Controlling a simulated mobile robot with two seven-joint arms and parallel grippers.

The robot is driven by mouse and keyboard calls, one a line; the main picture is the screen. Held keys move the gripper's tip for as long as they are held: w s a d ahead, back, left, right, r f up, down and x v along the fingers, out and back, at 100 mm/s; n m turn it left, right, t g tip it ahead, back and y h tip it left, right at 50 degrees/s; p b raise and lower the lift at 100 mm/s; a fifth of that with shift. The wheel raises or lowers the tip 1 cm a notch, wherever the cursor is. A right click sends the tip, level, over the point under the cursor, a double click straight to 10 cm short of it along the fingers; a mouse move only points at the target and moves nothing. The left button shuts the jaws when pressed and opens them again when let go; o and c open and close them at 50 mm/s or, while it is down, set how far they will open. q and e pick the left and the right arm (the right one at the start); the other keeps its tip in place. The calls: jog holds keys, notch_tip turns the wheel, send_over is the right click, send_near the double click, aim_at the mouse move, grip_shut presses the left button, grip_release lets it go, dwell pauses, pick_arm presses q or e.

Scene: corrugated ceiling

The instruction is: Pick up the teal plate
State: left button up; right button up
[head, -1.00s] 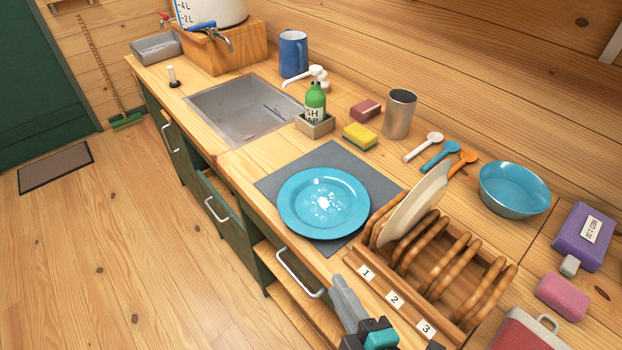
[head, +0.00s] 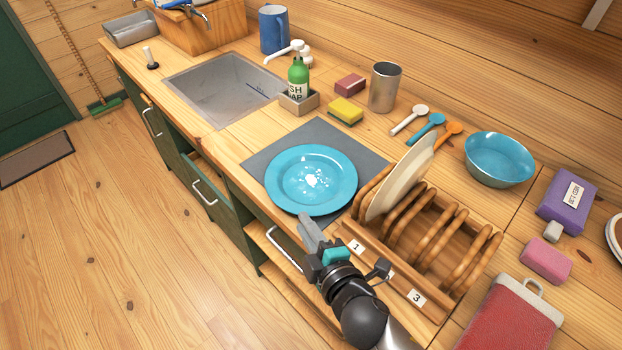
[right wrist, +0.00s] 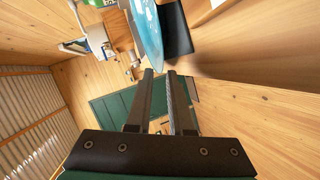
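The teal plate (head: 311,181) lies flat on a dark grey mat (head: 262,150) on the counter, with white smudges at its centre. My right gripper (head: 309,227) is at the plate's near edge in the head view. My left gripper is not in view.
A wooden dish rack (head: 425,246) holding a cream plate (head: 402,178) stands close to the right of the teal plate. A sink (head: 224,88), green soap bottle (head: 298,80), yellow sponge (head: 345,111) and metal cup (head: 384,88) are behind. A teal bowl (head: 499,160) is right.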

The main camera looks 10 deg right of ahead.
aim_at(292, 211)
jog(key=shift+a+b+x, duration=0.15)
jog(key=shift+x, duration=1.2)
jog(key=shift+a+b+x, duration=0.15)
jog(key=shift+a+x, duration=0.05)
jog(key=shift+x, duration=1.1)
jog(key=shift+s, duration=0.1)
jog(key=shift+c, duration=0.2)
grip_shut()
